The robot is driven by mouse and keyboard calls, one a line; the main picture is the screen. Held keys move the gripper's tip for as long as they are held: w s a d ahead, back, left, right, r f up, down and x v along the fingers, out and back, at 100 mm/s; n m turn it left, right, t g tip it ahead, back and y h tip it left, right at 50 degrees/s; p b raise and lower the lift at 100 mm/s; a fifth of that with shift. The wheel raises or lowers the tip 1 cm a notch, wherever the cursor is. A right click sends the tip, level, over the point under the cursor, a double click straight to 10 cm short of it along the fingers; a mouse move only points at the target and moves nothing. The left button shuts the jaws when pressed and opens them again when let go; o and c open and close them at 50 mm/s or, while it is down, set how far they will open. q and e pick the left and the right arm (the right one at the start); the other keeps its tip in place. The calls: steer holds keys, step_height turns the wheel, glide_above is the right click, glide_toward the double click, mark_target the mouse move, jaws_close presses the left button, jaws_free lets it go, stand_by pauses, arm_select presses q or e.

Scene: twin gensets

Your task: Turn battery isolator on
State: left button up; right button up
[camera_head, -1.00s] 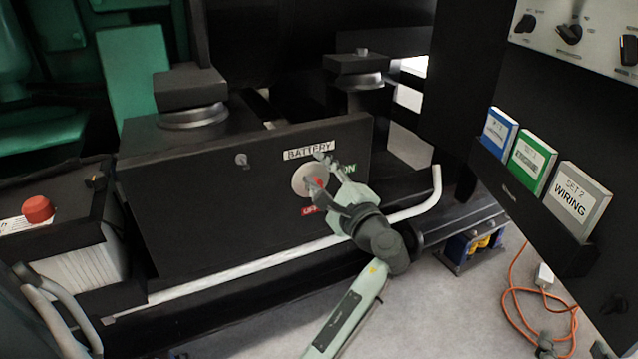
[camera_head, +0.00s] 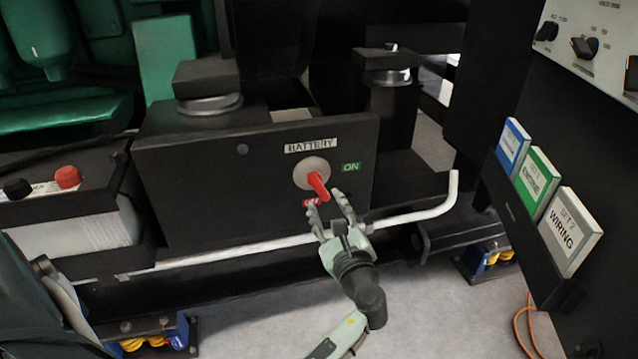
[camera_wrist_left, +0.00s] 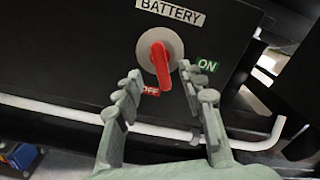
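The battery isolator is a red handle (camera_head: 318,184) on a round grey disc (camera_head: 309,170), set in a black panel under a BATTERY label (camera_head: 311,146). The handle points down, beside the red OFF label (camera_head: 311,202); the green ON label (camera_head: 351,167) is to the right. My left gripper (camera_head: 326,204) is open and empty just below and in front of the handle. In the left wrist view the red handle (camera_wrist_left: 161,64) appears between the two spread fingertips (camera_wrist_left: 159,74); touching is not visible. My right gripper is not in view.
A white pipe (camera_head: 420,215) runs along below the panel and bends up at right. A battery (camera_head: 75,231) with red and black caps stands at left. A black rack with manuals (camera_head: 570,231) is at right. Grey floor (camera_head: 420,300) is open in front.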

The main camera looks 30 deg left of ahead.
mark_target(317, 185)
arm_select(q)
steer(key=x, duration=0.7)
steer(key=shift+w+a, duration=0.25)
steer(key=shift+a, duration=0.05)
steer(key=shift+c, duration=0.3)
jaws_close()
